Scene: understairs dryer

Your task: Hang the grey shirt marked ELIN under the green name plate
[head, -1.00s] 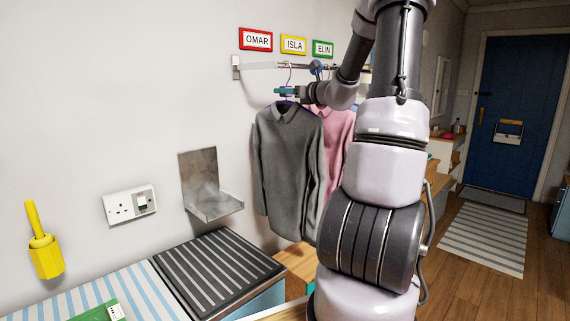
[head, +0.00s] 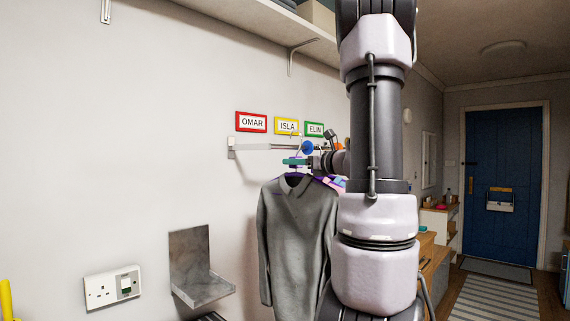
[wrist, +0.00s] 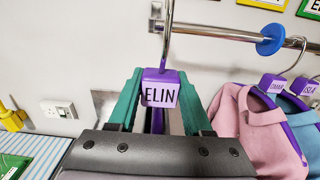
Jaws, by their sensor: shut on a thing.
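The grey shirt (head: 298,235) hangs upright from its hanger in the head view. My gripper (head: 297,162) is shut on the hanger's purple block, marked ELIN (wrist: 160,95) in the wrist view. The hanger's metal hook (wrist: 166,42) rises past the rail (wrist: 215,33); its top is cut off, and I cannot tell whether it touches the rail. My arm hides the rail's right part in the head view.
Red OMAR (head: 251,122) and yellow ISLA (head: 287,126) plates are left of the green one. A blue disc (wrist: 270,46) sits on the rail. Pink (wrist: 248,130) and blue (wrist: 298,120) garments hang right of my gripper. A metal wall bracket (head: 200,275) is lower left.

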